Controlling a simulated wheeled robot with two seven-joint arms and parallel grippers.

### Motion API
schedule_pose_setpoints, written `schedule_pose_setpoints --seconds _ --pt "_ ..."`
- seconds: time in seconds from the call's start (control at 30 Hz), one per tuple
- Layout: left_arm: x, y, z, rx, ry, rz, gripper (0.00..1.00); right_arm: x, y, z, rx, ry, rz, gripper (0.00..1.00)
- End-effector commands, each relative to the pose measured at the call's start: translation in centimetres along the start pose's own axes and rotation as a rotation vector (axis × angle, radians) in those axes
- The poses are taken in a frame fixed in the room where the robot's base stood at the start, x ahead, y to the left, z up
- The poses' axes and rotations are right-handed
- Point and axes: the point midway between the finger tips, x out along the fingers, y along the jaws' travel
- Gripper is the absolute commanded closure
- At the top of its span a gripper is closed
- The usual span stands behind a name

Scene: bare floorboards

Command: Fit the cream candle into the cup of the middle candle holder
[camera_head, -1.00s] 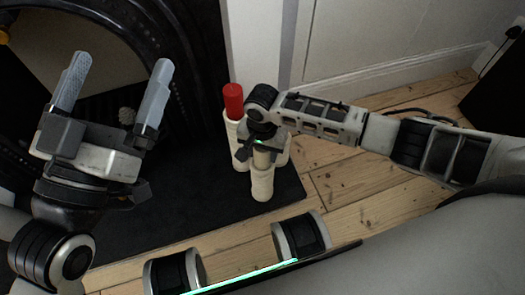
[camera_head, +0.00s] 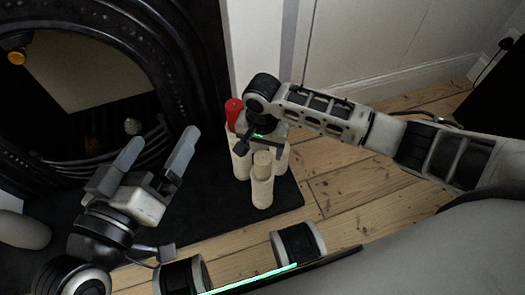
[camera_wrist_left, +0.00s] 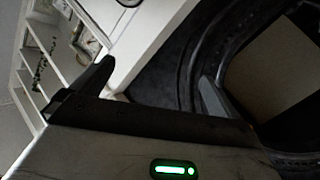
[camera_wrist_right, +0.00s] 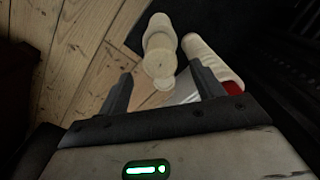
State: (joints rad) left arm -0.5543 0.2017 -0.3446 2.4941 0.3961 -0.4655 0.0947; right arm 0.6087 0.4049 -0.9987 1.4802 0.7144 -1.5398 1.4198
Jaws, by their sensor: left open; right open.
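The cream candle (camera_head: 262,158) stands upright in the top of the middle candle holder (camera_head: 262,188), the front one of a close group of three cream holders. In the right wrist view the candle's round top (camera_wrist_right: 160,63) shows a dark wick dot. How deep it sits cannot be told. My right gripper (camera_head: 262,143) points down above the candle, open and empty, its fingers clear of it. My left gripper (camera_head: 163,148) is open and empty, up in the air left of the holders.
A red candle (camera_head: 233,114) stands in the left holder (camera_head: 240,163); another cream holder (camera_head: 283,158) is behind on the right. The holders stand on a dark hearth slab (camera_head: 215,192) before a black fireplace (camera_head: 150,40). Bare floorboards (camera_head: 350,188) lie to the right.

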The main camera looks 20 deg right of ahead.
Motion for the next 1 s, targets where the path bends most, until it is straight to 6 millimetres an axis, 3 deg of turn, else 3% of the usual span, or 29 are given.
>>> schedule_pose_setpoints --seconds 0.03,0.23,0.87,1.0 --pt "-0.1 0.1 -0.1 0.009 -0.022 -0.013 0.00 -1.5 0.0 0.0 0.000 0.000 0.000 0.33" --pt "-0.2 -0.4 0.3 0.060 -0.055 -0.045 0.00 -3.6 0.0 0.0 0.000 0.000 0.000 0.33" --pt "-0.2 -0.7 0.6 0.074 -0.061 -0.052 0.00 -3.9 0.0 0.0 0.000 0.000 0.001 0.33" --pt "-0.2 -0.7 0.3 0.089 -0.091 -0.070 0.00 -5.4 0.0 0.0 0.000 0.000 0.000 0.33"
